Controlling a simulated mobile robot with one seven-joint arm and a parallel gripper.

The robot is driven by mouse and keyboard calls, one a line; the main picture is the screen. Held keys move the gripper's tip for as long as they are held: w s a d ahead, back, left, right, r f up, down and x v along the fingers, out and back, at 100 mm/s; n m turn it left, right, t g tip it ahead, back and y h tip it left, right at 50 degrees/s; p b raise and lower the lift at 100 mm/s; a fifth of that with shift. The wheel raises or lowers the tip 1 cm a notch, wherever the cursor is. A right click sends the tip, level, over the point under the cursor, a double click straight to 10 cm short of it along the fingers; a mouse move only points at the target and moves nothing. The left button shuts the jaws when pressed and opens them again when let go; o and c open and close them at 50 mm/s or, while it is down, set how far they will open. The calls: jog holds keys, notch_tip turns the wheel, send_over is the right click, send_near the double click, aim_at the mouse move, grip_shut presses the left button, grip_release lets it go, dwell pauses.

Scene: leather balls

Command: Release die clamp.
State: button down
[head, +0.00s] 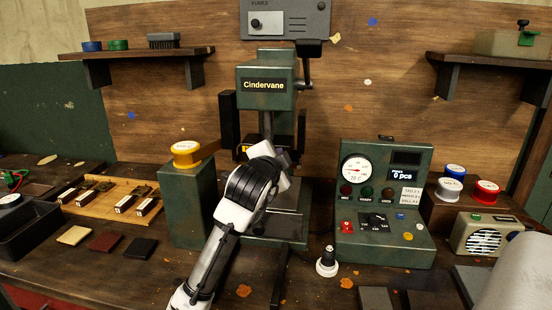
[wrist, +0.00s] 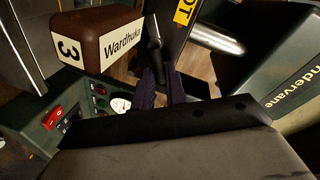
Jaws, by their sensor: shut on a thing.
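The green press marked "Cindervane" (head: 266,99) stands at the back centre, and its side also shows in the wrist view (wrist: 285,100). My arm reaches into its working space and hides much of the die area in the head view. In the wrist view, a brown die block labelled "3 Wardhuka" (wrist: 103,38) is at the upper left. A black lever (wrist: 153,32) hangs beside the block. My gripper (wrist: 161,82) is shut on the lower end of this lever; the exact contact is partly hidden. A yellow label (wrist: 185,11) is just right of the lever.
A control box (head: 385,205) with a gauge stands right of the press. A wooden tray (head: 110,200) holds several dies. A small black-and-white knobbed object (head: 327,263) stands on the bench in front.

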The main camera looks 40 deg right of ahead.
jog(key=m, duration=0.1)
jog(key=f+m, duration=0.1)
jog(key=m, duration=0.1)
jog(key=m+t+y+b, duration=0.1)
jog(key=m, duration=0.1)
jog(key=shift+s+d+f, duration=0.2)
jog(key=shift+s+f, duration=0.05)
jog(key=shift+f, duration=0.05)
dwell(0.4)
jog(key=c, duration=1.4)
grip_release()
jog(key=shift+c, duration=0.2)
jog(key=b+v, duration=0.3)
jog(key=v, duration=1.1)
jog(key=shift+d+r, duration=0.1)
jog(key=shift+d, duration=0.05)
